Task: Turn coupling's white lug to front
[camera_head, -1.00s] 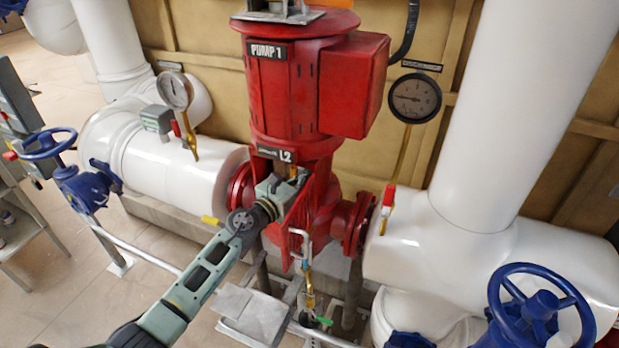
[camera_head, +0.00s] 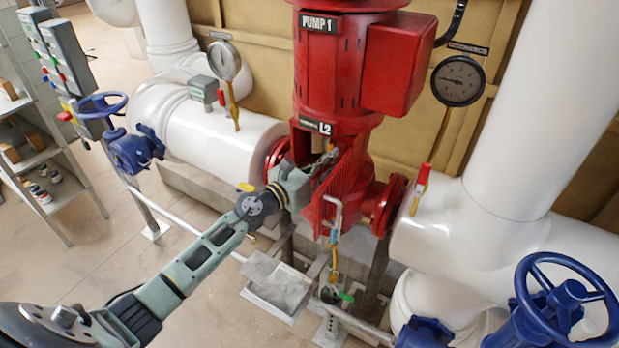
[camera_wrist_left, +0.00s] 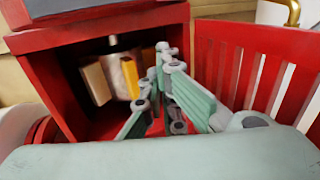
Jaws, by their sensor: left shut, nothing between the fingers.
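The red pump (camera_head: 345,70) stands at centre, with an open guard window below its L2 label. In the left wrist view the coupling (camera_wrist_left: 118,62) shows inside the red housing as a grey-brown cylinder. A cream-white lug (camera_wrist_left: 97,83) is on its left side and a yellow-orange lug (camera_wrist_left: 131,78) faces nearer the camera. My left gripper (camera_head: 327,160) is at the window. In the wrist view its fingers (camera_wrist_left: 168,62) are shut and empty, right of the yellow-orange lug; contact cannot be told. The coupling is mostly hidden in the head view. My right gripper is not in view.
A red slotted guard door (camera_wrist_left: 250,65) stands open to the right of the window. A small pipe with a valve (camera_head: 333,230) hangs below the pump. White pipes flank it, with blue handwheels (camera_head: 565,300) at right and left. A shelf (camera_head: 35,150) stands far left.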

